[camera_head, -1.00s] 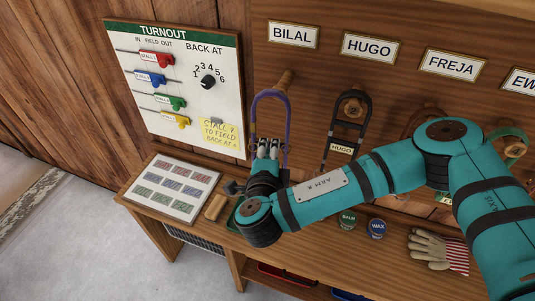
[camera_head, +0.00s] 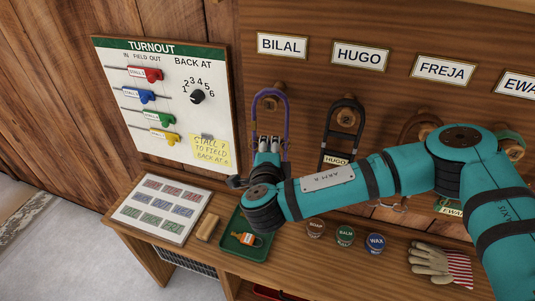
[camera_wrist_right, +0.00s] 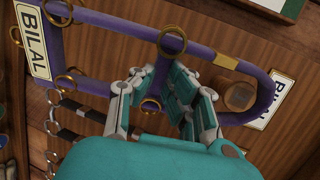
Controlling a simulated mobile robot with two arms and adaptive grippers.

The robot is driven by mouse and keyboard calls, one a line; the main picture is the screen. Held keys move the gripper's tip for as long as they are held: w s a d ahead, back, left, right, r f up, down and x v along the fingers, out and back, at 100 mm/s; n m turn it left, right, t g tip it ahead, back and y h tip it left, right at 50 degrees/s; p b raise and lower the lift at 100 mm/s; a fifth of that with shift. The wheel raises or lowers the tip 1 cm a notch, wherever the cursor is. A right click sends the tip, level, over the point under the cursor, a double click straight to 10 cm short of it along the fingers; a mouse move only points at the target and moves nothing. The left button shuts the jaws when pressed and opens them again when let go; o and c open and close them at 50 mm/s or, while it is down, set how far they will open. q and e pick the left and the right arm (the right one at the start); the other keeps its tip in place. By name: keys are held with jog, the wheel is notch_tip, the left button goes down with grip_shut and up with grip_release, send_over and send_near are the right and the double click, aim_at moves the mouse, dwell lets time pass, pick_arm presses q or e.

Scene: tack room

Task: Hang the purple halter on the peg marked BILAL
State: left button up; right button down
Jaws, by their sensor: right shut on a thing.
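The purple halter (camera_head: 256,108) hangs upright in my right gripper (camera_head: 268,146), which is shut on its lower part. The halter also shows in the right wrist view (camera_wrist_right: 105,79), with a BILAL tag (camera_wrist_right: 33,42) and brass rings. The wooden peg (camera_head: 277,95) below the BILAL plate (camera_head: 281,45) shows within the halter's top loop. In the right wrist view the round peg end (camera_wrist_right: 238,96) also lies inside the loop's outline. I cannot tell whether the loop is around the peg or just in front of it. My left gripper is not in view.
A dark halter tagged HUGO (camera_head: 329,130) hangs on the peg to the right. The turnout board (camera_head: 165,110) is on the left. Below are a green tray (camera_head: 232,251), a brush (camera_head: 208,227), several tins and gloves (camera_head: 430,262) on the bench.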

jog(key=shift+w+d+b, duration=0.3)
jog(key=shift+w+b, duration=0.2)
jog(key=shift+w, duration=0.35)
jog(key=shift+w+d+f, duration=0.15)
jog(key=shift+w+f, duration=0.15)
jog(key=shift+w, duration=0.15)
jog(key=shift+w+f+p, duration=0.15)
jog(key=shift+p, duration=0.2)
jog(key=c, duration=1.3)
grip_release()
jog(key=shift+c, duration=0.2)
jog(key=shift+f, duration=0.1)
